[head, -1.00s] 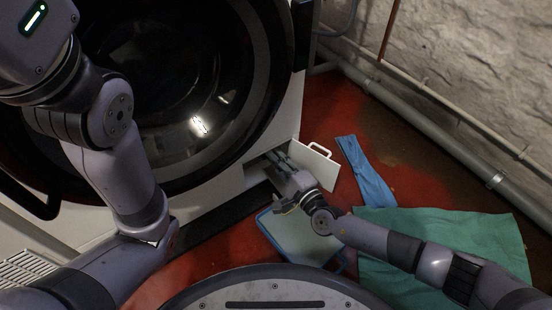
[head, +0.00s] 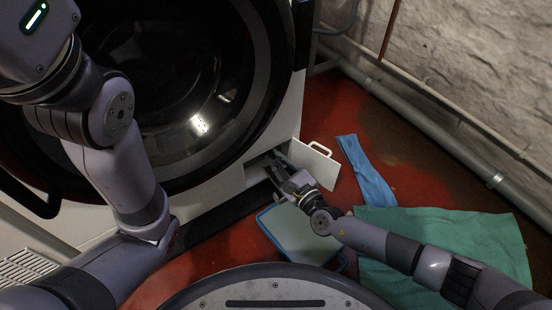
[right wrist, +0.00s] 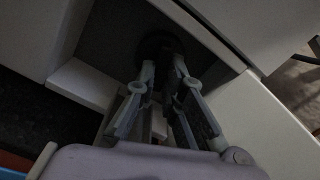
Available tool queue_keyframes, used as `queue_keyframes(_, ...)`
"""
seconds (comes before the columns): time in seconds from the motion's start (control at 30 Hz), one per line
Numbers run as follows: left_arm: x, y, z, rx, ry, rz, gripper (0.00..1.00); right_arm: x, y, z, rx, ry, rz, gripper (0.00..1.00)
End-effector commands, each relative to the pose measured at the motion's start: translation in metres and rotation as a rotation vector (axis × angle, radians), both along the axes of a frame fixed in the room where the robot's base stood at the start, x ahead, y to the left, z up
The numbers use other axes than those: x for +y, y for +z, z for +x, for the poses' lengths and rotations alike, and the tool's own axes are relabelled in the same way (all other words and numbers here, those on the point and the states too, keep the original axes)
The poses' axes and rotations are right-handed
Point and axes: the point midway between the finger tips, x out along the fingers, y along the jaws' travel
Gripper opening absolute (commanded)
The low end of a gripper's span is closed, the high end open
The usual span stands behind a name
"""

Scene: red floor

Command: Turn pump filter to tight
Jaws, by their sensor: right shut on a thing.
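The pump filter (right wrist: 154,44) is a dark round part inside the recess low on the washing machine; it shows dimly in the right wrist view. My right gripper (right wrist: 163,72) reaches into the recess with its fingers shut on the filter's middle. In the head view the right gripper (head: 277,165) enters the opening at the machine's lower right corner, and the filter is hidden there. The small white hatch door (head: 315,166) stands open to the right of the gripper. My left arm crosses the left side of the head view, but its gripper is out of the picture.
The washing machine (head: 285,128) has a large dark round door above the recess. A shallow blue-rimmed tray (head: 300,240) lies on the red floor under my right wrist. A blue cloth (head: 366,172) and a green cloth (head: 470,240) lie to the right. Pipes run along the wall.

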Motion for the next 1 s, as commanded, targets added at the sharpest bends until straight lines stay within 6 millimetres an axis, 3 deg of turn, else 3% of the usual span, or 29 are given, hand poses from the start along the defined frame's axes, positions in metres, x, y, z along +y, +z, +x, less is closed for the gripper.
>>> queue_keyframes(1.0,0.0,0.0,-0.0001,0.0,0.0,0.0,0.4,0.0034,-0.0002,-0.003,0.538,0.0,0.803,0.0)
